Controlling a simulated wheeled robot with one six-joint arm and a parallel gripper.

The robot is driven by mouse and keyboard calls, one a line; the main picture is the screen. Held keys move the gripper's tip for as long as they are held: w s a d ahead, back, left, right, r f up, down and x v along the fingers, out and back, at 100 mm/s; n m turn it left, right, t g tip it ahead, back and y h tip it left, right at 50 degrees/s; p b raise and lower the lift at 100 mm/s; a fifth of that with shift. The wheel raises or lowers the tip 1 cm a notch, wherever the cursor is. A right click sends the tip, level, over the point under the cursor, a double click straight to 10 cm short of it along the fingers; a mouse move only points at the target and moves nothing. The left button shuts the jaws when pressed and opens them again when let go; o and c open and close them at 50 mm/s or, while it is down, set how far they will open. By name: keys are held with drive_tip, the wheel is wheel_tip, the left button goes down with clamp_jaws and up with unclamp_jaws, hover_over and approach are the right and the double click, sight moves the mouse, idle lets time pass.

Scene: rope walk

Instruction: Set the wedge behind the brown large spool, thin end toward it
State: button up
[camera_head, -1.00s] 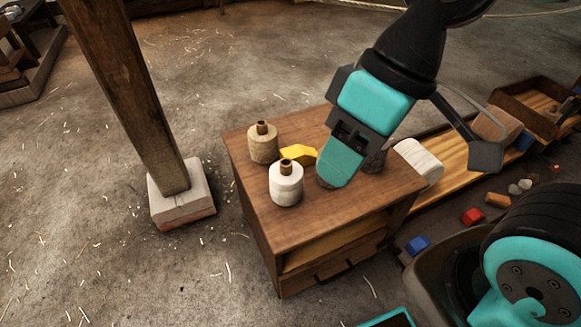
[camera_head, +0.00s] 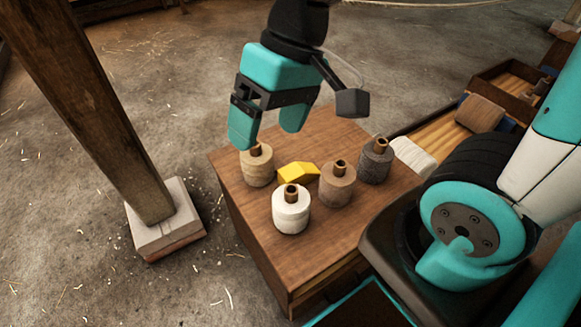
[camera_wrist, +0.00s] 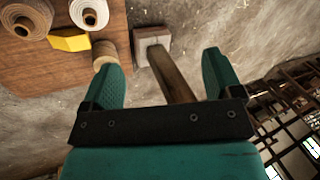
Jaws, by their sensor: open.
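The yellow wedge (camera_head: 298,172) lies on the wooden cabinet top among the spools. It also shows in the wrist view (camera_wrist: 70,40); which end is thin is hard to tell. The brown spool (camera_head: 337,187) stands upright to the right of the wedge and shows at the top left of the wrist view (camera_wrist: 24,18). My gripper (camera_head: 268,133) is open and empty, above the back left of the cabinet, near the tan spool (camera_head: 257,168) and apart from the wedge. In the wrist view, one finger partly hides the tan spool (camera_wrist: 104,52).
A white spool (camera_head: 291,212) stands in front of the wedge and a dark grey spool (camera_head: 376,165) at the right. The cabinet top (camera_head: 262,240) is bare at its front left. A wooden post on a pale block (camera_head: 165,228) stands to the left.

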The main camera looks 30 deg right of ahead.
drive_tip(key=w+d+f+m, duration=0.5)
drive_tip(key=w+d+m, duration=0.1)
drive_tip(key=w+m, duration=0.25)
drive_tip(key=m, duration=1.2)
approach(296, 169)
drive_tip(key=shift+m, duration=0.25)
drive_tip(key=b+x, duration=0.1)
drive_tip(key=x, duration=0.5)
drive_tip(key=shift+f+b, duration=0.1)
drive_tip(key=shift+b, duration=0.3)
drive_tip(key=shift+b+x, duration=0.65)
drive_tip(key=shift+x, duration=2.4)
drive_tip(key=c, duration=1.2)
drive_tip(key=shift+o, duration=0.2)
